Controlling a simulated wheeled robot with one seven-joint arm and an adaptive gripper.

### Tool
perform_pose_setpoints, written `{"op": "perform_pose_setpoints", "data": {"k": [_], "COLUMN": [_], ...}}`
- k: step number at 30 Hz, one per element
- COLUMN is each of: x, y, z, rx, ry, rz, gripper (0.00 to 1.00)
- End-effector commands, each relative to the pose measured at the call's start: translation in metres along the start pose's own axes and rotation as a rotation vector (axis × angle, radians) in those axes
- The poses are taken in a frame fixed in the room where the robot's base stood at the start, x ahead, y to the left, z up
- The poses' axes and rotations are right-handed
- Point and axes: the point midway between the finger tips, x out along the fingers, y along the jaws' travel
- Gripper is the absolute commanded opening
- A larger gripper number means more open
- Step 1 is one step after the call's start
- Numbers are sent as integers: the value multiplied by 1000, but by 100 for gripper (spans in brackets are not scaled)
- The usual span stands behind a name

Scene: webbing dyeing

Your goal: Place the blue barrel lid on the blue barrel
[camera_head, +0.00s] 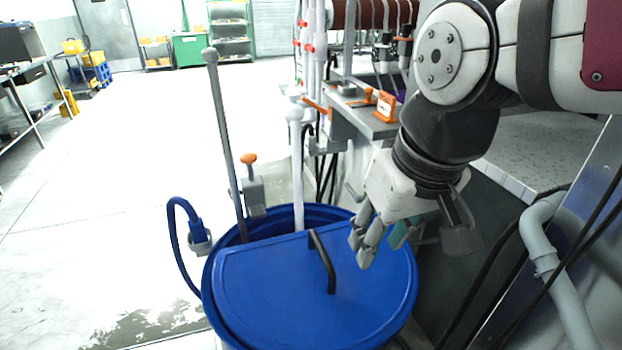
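The blue barrel (207,304) stands upright at the bottom middle, with its rim showing at the left and back. The blue barrel lid (262,290), with a straight back edge and a black bar handle (322,262), lies over the front and larger part of the barrel mouth. It appears to rest on the barrel; whether it is fully seated I cannot tell. My gripper (398,240) is above the lid's right edge, to the right of the handle and apart from it. Its fingers look spread and empty, pointing down.
A grey rod (227,140) and a white pipe (296,170) go down into the uncovered back of the barrel. A blue hose (172,240) hangs at its left. A machine with orange clamps (385,106) and a grey pipe (548,255) stand at the right. Open floor lies left.

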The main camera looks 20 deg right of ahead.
Motion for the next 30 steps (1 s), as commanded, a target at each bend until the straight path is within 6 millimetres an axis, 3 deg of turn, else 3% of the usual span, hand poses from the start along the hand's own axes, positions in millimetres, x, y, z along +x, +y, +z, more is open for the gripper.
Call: {"op": "perform_pose_setpoints", "data": {"k": [3,9,18,24,30], "x": [-7,-9,-10,-29,-31], "y": [1,1,1,1,1], "z": [23,39,40,37,36], "rx": [0,1,1,-2,-2], "ry": [41,64,65,95,100], "rz": [13,25,26,28,29], "gripper": [34,34,34,34,34]}}
